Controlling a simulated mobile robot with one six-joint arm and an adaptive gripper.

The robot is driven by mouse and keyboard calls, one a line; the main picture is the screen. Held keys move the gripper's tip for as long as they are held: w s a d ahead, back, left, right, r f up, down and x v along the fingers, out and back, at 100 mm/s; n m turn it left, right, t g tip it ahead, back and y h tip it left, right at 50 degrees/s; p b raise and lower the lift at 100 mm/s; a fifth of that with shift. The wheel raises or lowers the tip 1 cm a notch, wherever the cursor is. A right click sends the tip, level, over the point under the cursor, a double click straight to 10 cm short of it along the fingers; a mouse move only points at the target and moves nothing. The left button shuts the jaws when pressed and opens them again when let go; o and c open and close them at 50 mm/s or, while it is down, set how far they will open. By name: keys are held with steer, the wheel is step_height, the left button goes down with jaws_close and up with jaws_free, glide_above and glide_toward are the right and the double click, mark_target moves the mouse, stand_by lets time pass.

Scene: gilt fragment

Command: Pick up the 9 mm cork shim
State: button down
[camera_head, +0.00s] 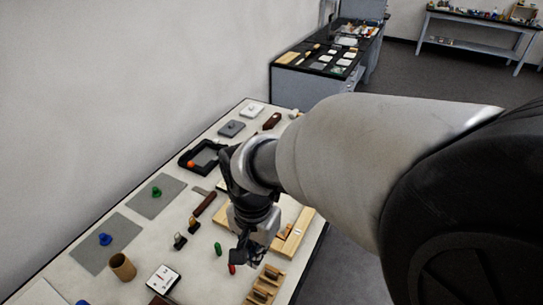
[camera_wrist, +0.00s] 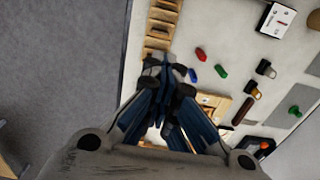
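My gripper (camera_wrist: 167,70) points down over the table's near edge, its fingertips next to the lower end of a wooden slotted rack (camera_wrist: 160,22). In the head view my gripper (camera_head: 243,256) is just behind the same rack (camera_head: 265,284). The fingertips look close together, but dark parts overlap, so the gap and any held thing cannot be made out. The rack has several tan pieces or dividers across it. I cannot tell which of them, if any, is the 9 mm cork shim.
Close by lie a red piece (camera_wrist: 201,54), a blue piece (camera_wrist: 193,75) and a green piece (camera_wrist: 221,71). A wooden tray (camera_head: 302,222) is behind my gripper. The table edge drops to grey floor (camera_wrist: 60,60).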

steer(key=shift+r, duration=0.15)
steer(key=shift+c, duration=2.4)
jaws_free()
steer(key=shift+r, duration=0.1)
